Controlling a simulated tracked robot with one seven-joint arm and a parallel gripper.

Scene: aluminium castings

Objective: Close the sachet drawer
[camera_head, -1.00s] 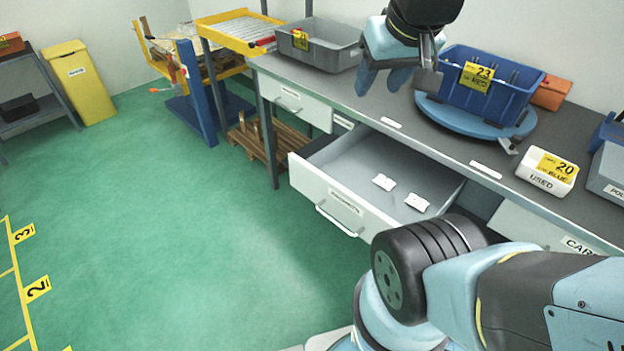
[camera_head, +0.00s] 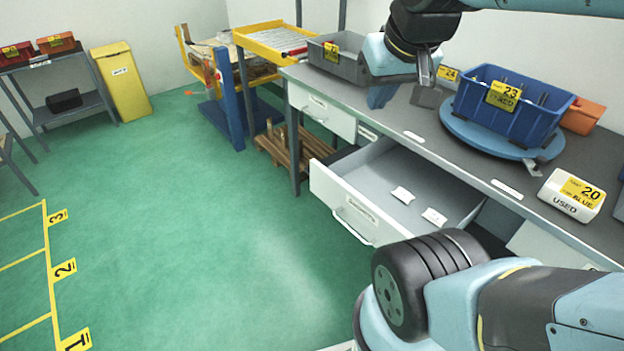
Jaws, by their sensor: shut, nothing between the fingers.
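The sachet drawer (camera_head: 345,204) stands pulled out from under the workbench. Its white front carries a label and a bar handle (camera_head: 352,226). Two white sachets (camera_head: 403,195) (camera_head: 434,216) lie on its grey floor. My gripper (camera_head: 426,95) is shut and empty, pointing down in front of the worktop's middle in the picture. It is up and behind the drawer front, apart from the drawer and handle. My dark wheel-like arm joint hides the drawer's lower right corner.
The bench (camera_head: 400,127) holds a grey bin (camera_head: 350,62), a blue crate (camera_head: 515,105) on a round blue turntable (camera_head: 480,136), and a white box (camera_head: 572,196). Another drawer (camera_head: 322,109), left of the open one, is closed. The green floor before the open drawer is clear.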

